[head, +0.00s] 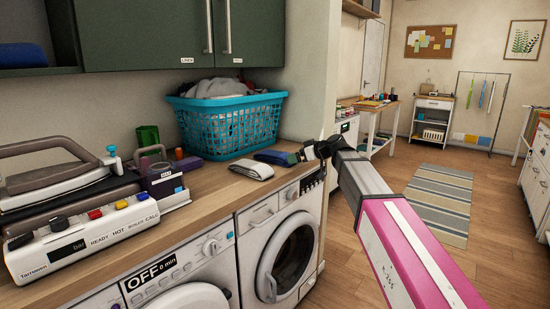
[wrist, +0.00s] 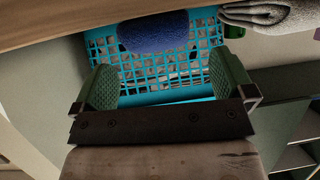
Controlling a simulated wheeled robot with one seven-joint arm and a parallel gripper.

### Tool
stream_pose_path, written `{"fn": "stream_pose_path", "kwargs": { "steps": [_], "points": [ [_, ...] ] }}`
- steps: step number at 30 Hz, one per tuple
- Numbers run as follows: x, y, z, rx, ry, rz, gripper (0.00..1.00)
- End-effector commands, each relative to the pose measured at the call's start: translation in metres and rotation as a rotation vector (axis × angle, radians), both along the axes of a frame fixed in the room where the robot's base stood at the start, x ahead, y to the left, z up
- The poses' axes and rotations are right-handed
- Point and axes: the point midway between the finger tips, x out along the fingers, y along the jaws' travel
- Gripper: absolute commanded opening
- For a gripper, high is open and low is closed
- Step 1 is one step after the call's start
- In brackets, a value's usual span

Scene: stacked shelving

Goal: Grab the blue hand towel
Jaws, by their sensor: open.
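A rolled blue hand towel (head: 269,156) lies on the wooden counter near its front edge. In the wrist view the towel (wrist: 153,32) is at the top middle, beyond the fingertips and roughly in line with the gap between them. My gripper (head: 297,154) is low over the counter, just right of the towel in the head view. It is open and empty, with its two green fingers spread wide in the wrist view (wrist: 165,68). I cannot tell whether a finger touches the towel.
A folded pale grey towel (head: 250,170) lies close left of the blue one. A teal laundry basket (head: 228,128) full of cloth stands behind. Another blue roll (head: 22,55) sits on the upper left shelf. A steam iron (head: 60,170) and a control box (head: 82,238) occupy the left counter.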

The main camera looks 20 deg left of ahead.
Motion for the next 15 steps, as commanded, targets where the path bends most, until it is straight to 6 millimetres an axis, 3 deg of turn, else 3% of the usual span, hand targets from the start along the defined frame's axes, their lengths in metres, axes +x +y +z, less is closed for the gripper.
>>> {"fn": "stream_pose_path", "kwargs": {
  "steps": [15],
  "points": [
    [0.020, 0.046, -0.019, -0.001, 0.000, 0.000, 1.00]
  ]
}}
